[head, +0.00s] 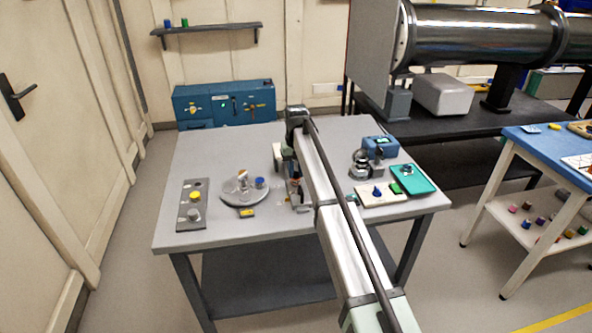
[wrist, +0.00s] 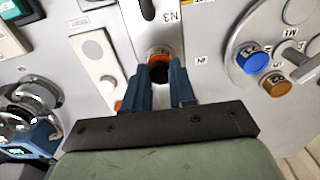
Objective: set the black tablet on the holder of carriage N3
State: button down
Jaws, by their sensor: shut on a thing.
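In the wrist view my gripper (wrist: 160,88) points down at the table with its two blue fingers shut on a small dark piece, the black tablet (wrist: 159,73). Only part of the tablet shows between the fingertips. Right by it is an orange-red rimmed holder (wrist: 162,52) at the end of a grey slotted carriage (wrist: 146,10), next to the label N3. I cannot tell whether the tablet touches the holder. In the head view my gripper (head: 297,193) is low over the middle of the table, and my arm hides much of that spot.
Beside it lies a white-topped carriage (wrist: 93,48). A round grey plate (head: 232,198) with blue and orange-brown pieces stands close on the other side. A grey panel (head: 183,226) is at the table's left; a teal tray (head: 425,186) is at the right. The table's back left is clear.

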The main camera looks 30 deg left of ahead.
aim_at(296, 174)
jog(key=c, duration=0.8)
grip_release()
jog(key=shift+c, duration=0.2)
jog(key=shift+r, duration=0.1)
notch_tip(296, 174, up, 14)
